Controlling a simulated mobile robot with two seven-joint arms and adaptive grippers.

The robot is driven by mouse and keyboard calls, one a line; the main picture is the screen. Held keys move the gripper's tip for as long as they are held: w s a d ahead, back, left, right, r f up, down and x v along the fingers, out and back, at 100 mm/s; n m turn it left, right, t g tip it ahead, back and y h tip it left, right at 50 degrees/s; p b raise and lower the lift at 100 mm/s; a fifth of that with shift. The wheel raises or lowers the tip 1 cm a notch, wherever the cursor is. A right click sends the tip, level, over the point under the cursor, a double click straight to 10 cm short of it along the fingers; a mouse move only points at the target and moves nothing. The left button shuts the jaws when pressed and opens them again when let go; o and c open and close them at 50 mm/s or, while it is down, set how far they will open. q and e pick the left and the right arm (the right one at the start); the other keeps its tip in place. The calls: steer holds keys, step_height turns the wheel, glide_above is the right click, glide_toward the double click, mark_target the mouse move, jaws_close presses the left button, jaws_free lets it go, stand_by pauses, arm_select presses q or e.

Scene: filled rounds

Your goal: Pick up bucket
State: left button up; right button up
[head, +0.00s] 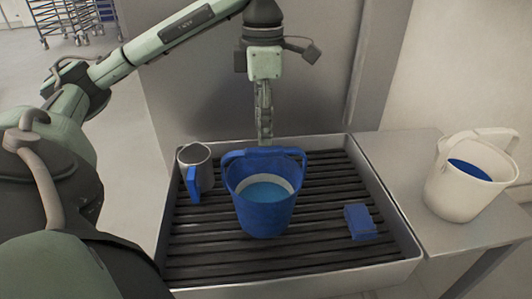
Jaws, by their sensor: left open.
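A blue bucket (266,212) stands upright on the slatted floor of a metal tray-like sink (400,240). It holds light blue liquid, and its blue handle rises at its back rim. My left gripper (265,140) points down just above and behind that handle. It is open, with no bucket held; its fingers appear edge-on, and whether they touch the handle cannot be told. A white bucket (455,190) with dark blue contents stands on the counter at the right. My right gripper is not in view.
A metal jug (196,158) with a blue handle stands left of the blue bucket. A blue block (360,222) lies on the slats to its right. The sink has raised metal walls. A grey counter (402,160) adjoins it on the right. A wire rack trolley (70,18) stands far back left.

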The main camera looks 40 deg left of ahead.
mark_target(265, 148)
arm_select(q)
step_height(265, 148, down, 8)
steer(key=shift+w+a+r, duration=0.1)
steer(key=shift+w+r, duration=0.15)
jaws_close()
stand_by(0.7)
